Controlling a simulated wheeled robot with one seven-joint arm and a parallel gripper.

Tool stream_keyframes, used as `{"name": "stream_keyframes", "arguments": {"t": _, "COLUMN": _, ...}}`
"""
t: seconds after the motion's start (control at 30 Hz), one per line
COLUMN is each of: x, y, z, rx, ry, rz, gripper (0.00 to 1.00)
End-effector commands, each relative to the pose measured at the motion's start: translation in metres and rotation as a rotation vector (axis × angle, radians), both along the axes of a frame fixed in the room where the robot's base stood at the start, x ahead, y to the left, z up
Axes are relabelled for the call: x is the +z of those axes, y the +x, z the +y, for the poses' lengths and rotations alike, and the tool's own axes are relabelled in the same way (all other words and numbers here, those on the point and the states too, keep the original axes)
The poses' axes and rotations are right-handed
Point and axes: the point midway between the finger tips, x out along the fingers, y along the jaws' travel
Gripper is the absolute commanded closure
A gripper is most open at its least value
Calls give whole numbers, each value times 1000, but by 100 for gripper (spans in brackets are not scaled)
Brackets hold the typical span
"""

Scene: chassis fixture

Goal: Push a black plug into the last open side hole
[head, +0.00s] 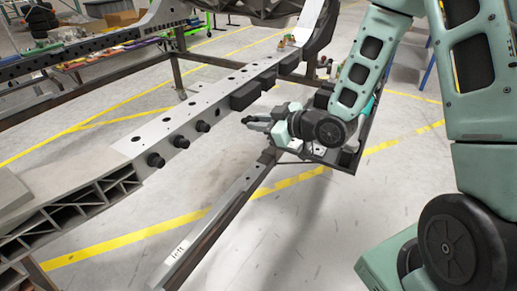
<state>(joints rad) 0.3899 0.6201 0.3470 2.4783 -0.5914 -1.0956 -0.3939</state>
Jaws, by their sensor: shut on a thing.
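A grey chassis rail (130,145) runs from lower left to upper right in the head view. Black plugs stick out of its near side face: one near the left end (155,160), one beside it (181,141) and one farther right (202,126). My gripper (248,122) points left, in front of the rail and apart from it, to the right of these plugs. Its jaws are shut on a small dark thing at the tips, which looks like a black plug (245,120).
Black blocks (245,95) are on the rail's side right of the plugs. A dark lower frame bar labelled "left" (210,225) runs below my gripper. A small dark tray or stand (347,158) is by my wrist. The floor between rail and bar is clear.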

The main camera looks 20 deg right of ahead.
Motion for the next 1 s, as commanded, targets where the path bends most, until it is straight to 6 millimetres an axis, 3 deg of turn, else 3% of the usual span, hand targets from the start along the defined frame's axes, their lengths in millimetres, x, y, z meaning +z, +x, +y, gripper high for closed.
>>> {"name": "stream_keyframes", "arguments": {"t": 0.03, "x": -16, "y": -1, "z": 1, "rx": 20, "ry": 31, "rz": -51, "gripper": 100}}
{"name": "stream_keyframes", "arguments": {"t": 0.23, "x": -10, "y": -9, "z": 9, "rx": 81, "ry": 124, "rz": -194, "gripper": 100}}
{"name": "stream_keyframes", "arguments": {"t": 0.53, "x": 1, "y": -15, "z": 12, "rx": 99, "ry": 167, "rz": -254, "gripper": 100}}
{"name": "stream_keyframes", "arguments": {"t": 1.0, "x": 2, "y": 16, "z": 34, "rx": 100, "ry": 166, "rz": -253, "gripper": 100}}
